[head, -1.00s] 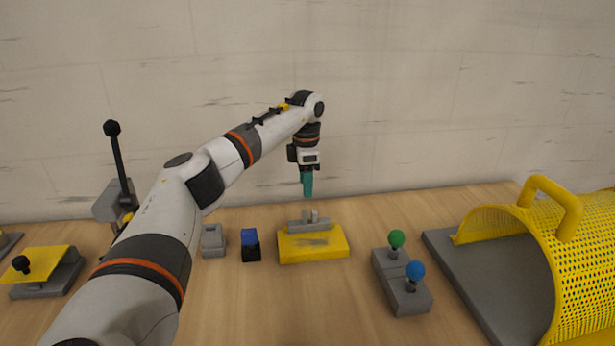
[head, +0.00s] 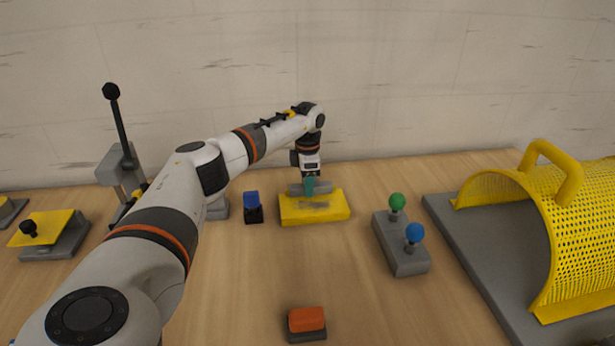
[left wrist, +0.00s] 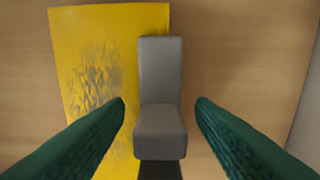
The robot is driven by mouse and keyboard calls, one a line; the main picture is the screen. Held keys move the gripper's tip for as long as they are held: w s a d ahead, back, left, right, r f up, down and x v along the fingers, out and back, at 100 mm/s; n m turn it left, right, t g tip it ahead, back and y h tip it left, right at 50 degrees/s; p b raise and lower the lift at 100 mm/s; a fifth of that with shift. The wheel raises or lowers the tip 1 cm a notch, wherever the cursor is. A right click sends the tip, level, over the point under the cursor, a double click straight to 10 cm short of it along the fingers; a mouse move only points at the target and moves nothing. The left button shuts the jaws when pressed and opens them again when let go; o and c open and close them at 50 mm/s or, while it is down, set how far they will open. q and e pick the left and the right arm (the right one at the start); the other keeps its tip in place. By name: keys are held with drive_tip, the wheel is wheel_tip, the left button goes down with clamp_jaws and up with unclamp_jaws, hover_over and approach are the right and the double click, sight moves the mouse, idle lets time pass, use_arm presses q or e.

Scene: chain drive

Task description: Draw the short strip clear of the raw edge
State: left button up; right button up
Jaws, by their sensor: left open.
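A yellow block (head: 300,215) with a dark scuffed patch on top sits on the table in the head view. A grey piece (head: 295,189) lies along its far side. My left gripper (head: 310,187), with teal fingers, points down at this grey piece. In the left wrist view its fingers (left wrist: 160,105) are open, one on each side of a stepped grey part (left wrist: 160,75), with a gap on both sides. That part overlaps one edge of the yellow block (left wrist: 80,35). I cannot make out a separate short strip. My right gripper is not in view.
A blue-topped black switch (head: 252,205) stands left of the block. A grey box with green and blue knobs (head: 402,245) stands right, before a yellow mesh guard (head: 590,235). An orange button (head: 307,320) is in front. A lever (head: 120,125) and yellow pedal (head: 45,228) stand left.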

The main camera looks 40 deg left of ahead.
use_arm(q)
drive_tip(key=shift+c, duration=0.5)
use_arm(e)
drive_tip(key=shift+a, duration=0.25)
